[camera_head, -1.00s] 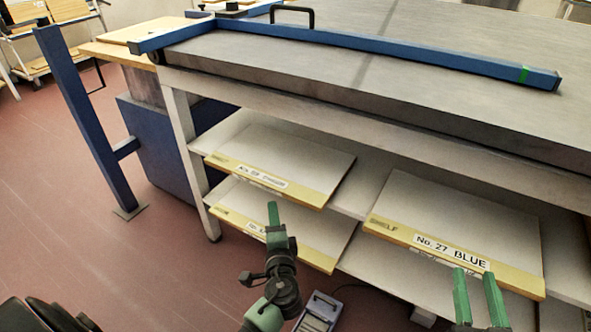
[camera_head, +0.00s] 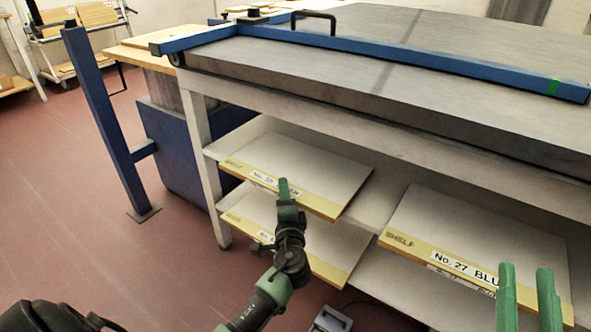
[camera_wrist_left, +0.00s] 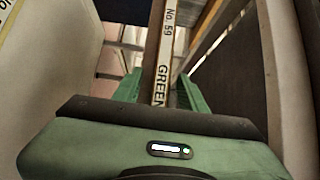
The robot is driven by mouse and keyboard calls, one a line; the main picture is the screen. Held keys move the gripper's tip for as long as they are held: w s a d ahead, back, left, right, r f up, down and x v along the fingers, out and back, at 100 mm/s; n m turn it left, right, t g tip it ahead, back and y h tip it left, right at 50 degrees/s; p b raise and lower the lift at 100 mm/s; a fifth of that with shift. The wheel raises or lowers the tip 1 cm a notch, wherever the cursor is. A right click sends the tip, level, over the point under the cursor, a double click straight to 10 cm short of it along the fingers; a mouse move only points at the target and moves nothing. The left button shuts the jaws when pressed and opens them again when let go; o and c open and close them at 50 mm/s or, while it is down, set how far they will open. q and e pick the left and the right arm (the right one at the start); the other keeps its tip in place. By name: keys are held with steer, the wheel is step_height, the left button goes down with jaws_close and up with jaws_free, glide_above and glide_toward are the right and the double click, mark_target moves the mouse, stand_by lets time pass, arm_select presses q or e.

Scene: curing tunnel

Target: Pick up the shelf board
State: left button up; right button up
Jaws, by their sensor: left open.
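A pale shelf board (camera_head: 315,172) with a yellow front edge lies on the upper shelf under the table. Its label reads "No. 59 GREEN" in the left wrist view (camera_wrist_left: 163,62), partly hidden by my left gripper in the head view. My left gripper (camera_head: 284,188) is open at this front edge. In the left wrist view the edge runs between its green fingers (camera_wrist_left: 160,92); I cannot tell whether they touch it. My right gripper (camera_head: 525,292) is open and empty, in front of the "No. 27 BLUE" board (camera_head: 490,232).
Another board (camera_head: 290,230) lies on the shelf below. A table leg (camera_head: 208,170) stands left of the boards. A blue post (camera_head: 100,115) stands further left on the red floor. A blue bar (camera_head: 400,52) lies over the tabletop. A small grey device (camera_head: 332,320) is on the floor.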

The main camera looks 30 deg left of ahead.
arm_select(q)
jaws_close()
steer(key=shift+f, duration=0.1)
stand_by(1.1)
steer(key=shift+r, duration=0.2)
